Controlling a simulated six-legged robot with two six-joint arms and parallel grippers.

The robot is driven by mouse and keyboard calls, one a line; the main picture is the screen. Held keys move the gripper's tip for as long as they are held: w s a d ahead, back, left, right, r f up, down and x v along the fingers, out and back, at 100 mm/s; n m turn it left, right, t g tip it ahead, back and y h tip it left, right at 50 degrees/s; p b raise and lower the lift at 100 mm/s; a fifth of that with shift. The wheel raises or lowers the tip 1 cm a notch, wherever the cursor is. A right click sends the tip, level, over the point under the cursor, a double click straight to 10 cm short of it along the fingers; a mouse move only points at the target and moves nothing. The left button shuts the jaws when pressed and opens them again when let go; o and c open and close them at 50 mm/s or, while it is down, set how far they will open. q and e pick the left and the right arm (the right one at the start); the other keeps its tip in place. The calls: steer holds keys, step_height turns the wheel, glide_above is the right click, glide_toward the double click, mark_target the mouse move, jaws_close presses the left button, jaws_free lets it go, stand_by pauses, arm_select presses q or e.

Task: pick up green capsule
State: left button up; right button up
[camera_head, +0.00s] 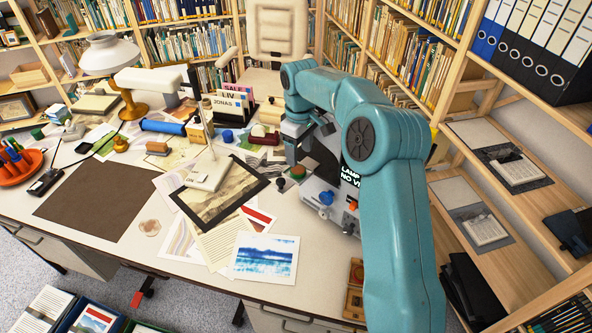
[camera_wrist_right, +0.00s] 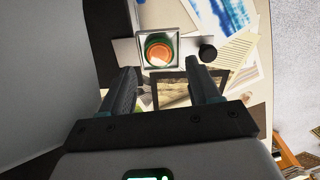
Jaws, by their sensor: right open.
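A round green-rimmed thing with an orange-red middle, most likely the green capsule (camera_wrist_right: 160,50), sits in a square pale holder (camera_wrist_right: 141,66) in the right wrist view. In the head view a small red-and-green round thing (camera_head: 298,172) at the same spot looks like it, beside my right arm. My right gripper (camera_wrist_right: 160,70) is open, with one finger on each side below the capsule in the wrist picture. Nothing is between the fingers. In the head view my right arm largely hides the gripper. My left gripper is not in view.
A black knob (camera_wrist_right: 207,52) stands beside the holder. A framed print (camera_head: 228,200) and a blue print (camera_head: 265,257) lie on the desk to the left. A pale device with a blue knob (camera_head: 326,198) is close to my arm. A brown mat (camera_head: 95,197) is bare.

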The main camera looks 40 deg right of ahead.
mark_target(298, 168)
steer(key=shift+s+d+f, duration=0.1)
steer(key=shift+d+f, duration=0.05)
steer(key=shift+f, duration=0.45)
steer(key=f, duration=0.2)
steer(key=w+f+p, duration=0.1)
steer(key=f, duration=0.1)
steer(key=shift+f, duration=0.3)
steer(key=shift+s, duration=0.2)
steer(key=shift+c, duration=1.2)
steer(key=c, duration=0.6)
steer(key=shift+o, duration=0.2)
steer(key=shift+r, duration=0.1)
